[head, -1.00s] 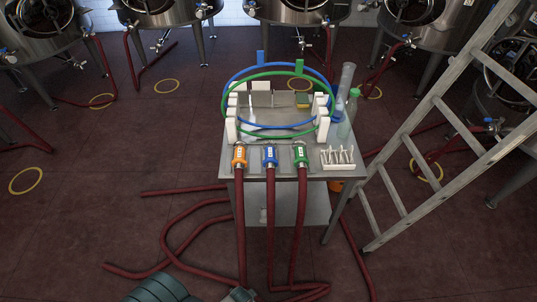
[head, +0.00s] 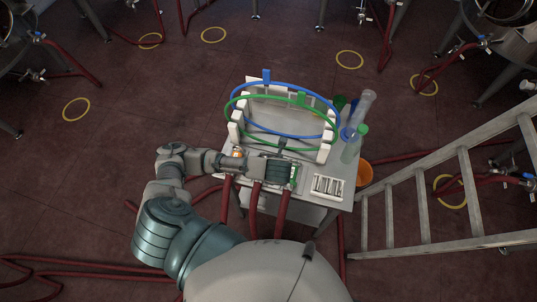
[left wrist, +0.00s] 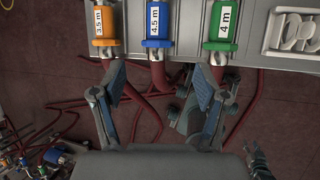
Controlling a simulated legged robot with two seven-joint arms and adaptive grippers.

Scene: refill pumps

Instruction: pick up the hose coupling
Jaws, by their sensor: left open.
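Three hose couplings sit in a row on the table's front edge in the left wrist view: an orange one labelled 3.5 m (left wrist: 105,22), a blue one labelled 4.5 m (left wrist: 158,22) and a green one labelled 4 m (left wrist: 224,22). Each has a dark red hose. My left gripper (left wrist: 152,88) is open and empty, its fingers spread below the blue coupling. In the head view my left gripper (head: 284,162) is over the table's front, hiding the blue coupling. The orange coupling (head: 238,152) and green coupling (head: 294,176) show partly.
Blue (head: 266,77) and green (head: 301,99) hoops stand around a white rack (head: 234,133) on the table. Clear cylinders (head: 361,108) and a white peg holder (head: 328,187) are at the right. A ladder (head: 421,212) leans nearby. Red hoses lie on the floor.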

